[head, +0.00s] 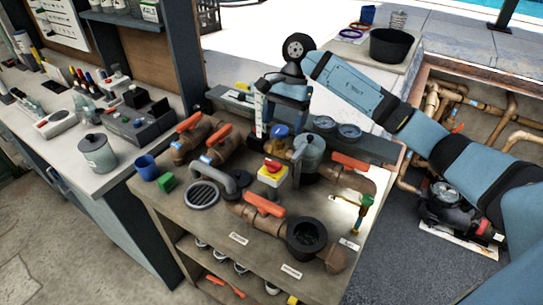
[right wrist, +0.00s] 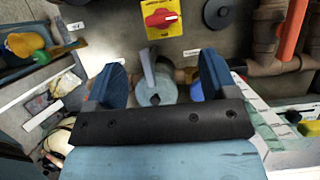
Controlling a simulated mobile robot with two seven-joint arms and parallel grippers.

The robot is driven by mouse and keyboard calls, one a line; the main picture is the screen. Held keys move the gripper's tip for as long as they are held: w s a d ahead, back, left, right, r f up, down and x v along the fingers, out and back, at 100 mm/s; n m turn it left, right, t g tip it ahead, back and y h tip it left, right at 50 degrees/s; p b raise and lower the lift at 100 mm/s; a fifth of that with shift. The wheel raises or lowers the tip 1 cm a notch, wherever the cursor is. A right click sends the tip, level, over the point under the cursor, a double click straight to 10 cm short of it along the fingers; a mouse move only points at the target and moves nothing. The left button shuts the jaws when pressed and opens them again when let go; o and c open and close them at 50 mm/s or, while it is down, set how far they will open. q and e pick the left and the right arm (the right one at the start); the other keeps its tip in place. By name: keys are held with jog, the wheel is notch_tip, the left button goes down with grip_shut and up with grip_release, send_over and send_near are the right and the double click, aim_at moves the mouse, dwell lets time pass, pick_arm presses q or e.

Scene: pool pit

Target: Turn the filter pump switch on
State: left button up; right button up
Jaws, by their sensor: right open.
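A yellow box with a red rotary knob (head: 271,168) stands on the pump bench, and I take it for the switch. It also shows at the top of the right wrist view as a yellow plate with a red knob (right wrist: 160,18). Its lettering is too small to read. My right gripper (head: 280,122) is open above the bench, behind the switch in the head view. In the right wrist view, the gripper (right wrist: 161,78) has a grey lidded canister with a lever (right wrist: 154,88) below and between its fingers. It is apart from the switch. My left gripper is not in view.
Pipes with orange-handled valves (head: 265,204) surround the switch on the bench (head: 205,222). A grey curved pipe (head: 232,180) is close on its left, and a black round fitting (head: 306,236) is in front. A counter (head: 75,150) with tools stands at the left.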

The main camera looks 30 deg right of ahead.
aim_at(273, 162)
jog(key=p+x, duration=0.2)
jog(key=x, duration=0.8)
jog(key=shift+a+f, duration=0.25)
jog(key=c, duration=0.9)
